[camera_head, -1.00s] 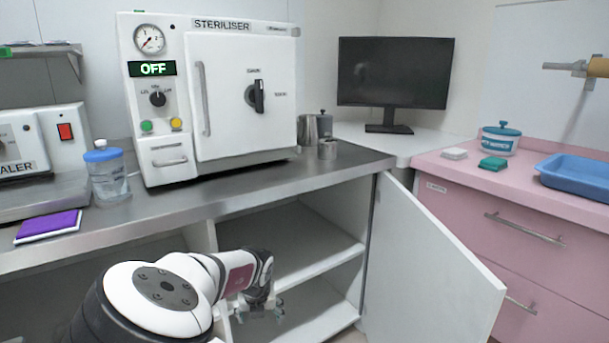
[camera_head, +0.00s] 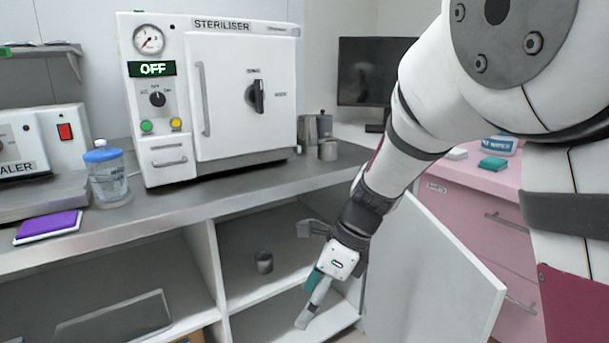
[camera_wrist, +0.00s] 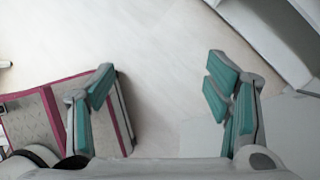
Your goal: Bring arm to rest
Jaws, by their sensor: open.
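My gripper (camera_head: 314,296) is in front of the open cupboard in the head view, pointing down and a little left. In the wrist view my gripper (camera_wrist: 163,92) has its teal-padded fingers wide apart, with nothing between them but pale floor. My arm comes down from the upper right of the head view and covers part of the scene.
The open cupboard door (camera_head: 432,275) stands right of and close to my gripper. Pink drawers (camera_head: 470,205) stand at right, partly hidden by my arm.

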